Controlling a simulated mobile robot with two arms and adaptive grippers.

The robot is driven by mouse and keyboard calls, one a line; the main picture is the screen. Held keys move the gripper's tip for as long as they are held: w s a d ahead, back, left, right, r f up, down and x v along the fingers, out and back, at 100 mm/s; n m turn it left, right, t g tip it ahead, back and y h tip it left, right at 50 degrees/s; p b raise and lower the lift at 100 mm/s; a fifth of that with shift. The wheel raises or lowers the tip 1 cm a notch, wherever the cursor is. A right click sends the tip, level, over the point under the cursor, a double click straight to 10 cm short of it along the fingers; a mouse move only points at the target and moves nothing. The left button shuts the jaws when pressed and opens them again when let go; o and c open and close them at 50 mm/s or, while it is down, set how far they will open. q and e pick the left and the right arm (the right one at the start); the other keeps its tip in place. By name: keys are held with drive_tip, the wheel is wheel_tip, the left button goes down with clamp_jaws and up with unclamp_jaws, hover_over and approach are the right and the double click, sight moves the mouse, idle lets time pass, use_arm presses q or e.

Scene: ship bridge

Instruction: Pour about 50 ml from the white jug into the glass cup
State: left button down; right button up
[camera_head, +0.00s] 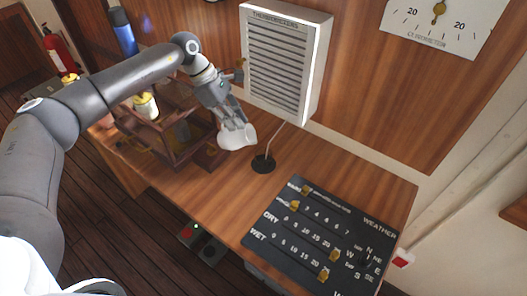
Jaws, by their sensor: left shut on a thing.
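The white jug (236,136) is in the grasp of my left gripper (232,120), above the wooden desk (222,200) near its middle. The gripper is shut on it, and the fingers cover part of its upper side. The jug looks tilted; I cannot see its contents. I cannot make out the glass cup; it may be hidden by the jug, the gripper or the rack. My right gripper is not in view.
A wooden rack (166,150) with small items stands left of the jug. A black round base (263,164) with a thin stem is close on the right. A louvred white box (286,60) hangs behind. A black weather board (322,238) covers the desk's right end.

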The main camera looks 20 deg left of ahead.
use_arm(q)
drive_tip(key=shift+w+d+f+y+p, duration=0.1)
drive_tip(key=shift+d+f+y+p, duration=0.1)
drive_tip(key=shift+d+y+p, duration=0.7)
idle(1.1)
drive_tip(key=shift+d+r+y+p, duration=0.2)
drive_tip(key=shift+d+y+p, duration=0.3)
idle(1.0)
drive_tip(key=shift+r, duration=0.1)
idle(0.4)
